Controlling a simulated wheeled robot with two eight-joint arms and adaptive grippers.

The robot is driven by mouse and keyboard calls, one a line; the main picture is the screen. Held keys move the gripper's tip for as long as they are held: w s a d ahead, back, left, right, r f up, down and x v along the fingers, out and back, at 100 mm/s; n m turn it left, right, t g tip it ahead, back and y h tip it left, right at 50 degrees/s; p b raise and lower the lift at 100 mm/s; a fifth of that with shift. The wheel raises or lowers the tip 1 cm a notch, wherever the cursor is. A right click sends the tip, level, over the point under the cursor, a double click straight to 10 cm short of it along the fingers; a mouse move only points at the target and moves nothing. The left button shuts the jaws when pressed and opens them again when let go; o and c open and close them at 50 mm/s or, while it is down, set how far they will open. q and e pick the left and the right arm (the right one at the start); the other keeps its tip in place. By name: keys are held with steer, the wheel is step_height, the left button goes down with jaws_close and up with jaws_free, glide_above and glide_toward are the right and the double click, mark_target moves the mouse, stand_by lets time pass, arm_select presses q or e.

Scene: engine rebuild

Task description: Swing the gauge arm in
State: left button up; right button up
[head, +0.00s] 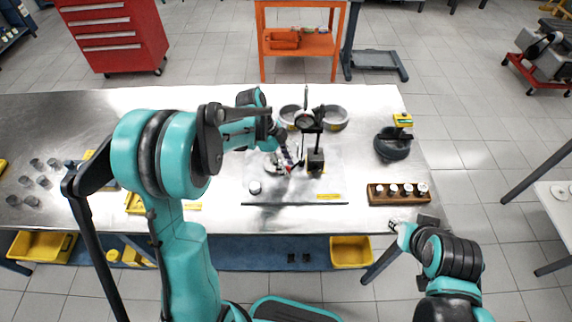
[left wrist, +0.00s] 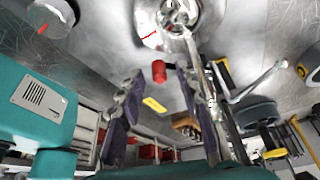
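The dial gauge (head: 304,120) stands on an upright post with a dark block base (head: 316,162) near the middle of the steel table. Just left of the base lies a round metal piece (head: 272,165), with a small red part beside it. My left gripper (head: 290,165) reaches down beside these parts. In the left wrist view my left gripper (left wrist: 158,105) has its two dark fingers apart, with a red knob (left wrist: 158,72) showing beyond the gap. A round metal part (left wrist: 180,12) is above it. Contact is unclear. My right gripper (head: 394,226) is off the table's front edge, its fingers too small to read.
Two round metal bowls (head: 334,118) stand behind the gauge. A dark round holder (head: 391,146) and a wooden block with several metal pieces (head: 398,196) are at right. A dark bar (head: 294,204) lies in front. Several small cylinders (head: 42,181) are far left.

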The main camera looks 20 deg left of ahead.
arm_select(q)
jaws_close()
steer(key=shift+s+d, duration=0.1)
steer(key=d+n+t, duration=0.1)
steer(key=n, duration=0.1)
steer(key=s+d+n, duration=0.1)
steer(key=n, duration=0.1)
steer(key=shift+d+n+t, duration=0.25)
steer(key=shift+n+t, duration=0.05)
steer(key=shift+t, duration=0.1)
steer(key=d+n+t, duration=0.1)
steer(key=n, duration=0.1)
steer(key=shift+d+n+y, duration=0.35)
steer(key=shift+n+y, duration=0.05)
steer(key=shift+d+n+t, duration=0.3)
steer(key=shift+d+n, duration=0.1)
steer(key=shift+n, duration=0.4)
steer(key=shift+w, duration=0.1)
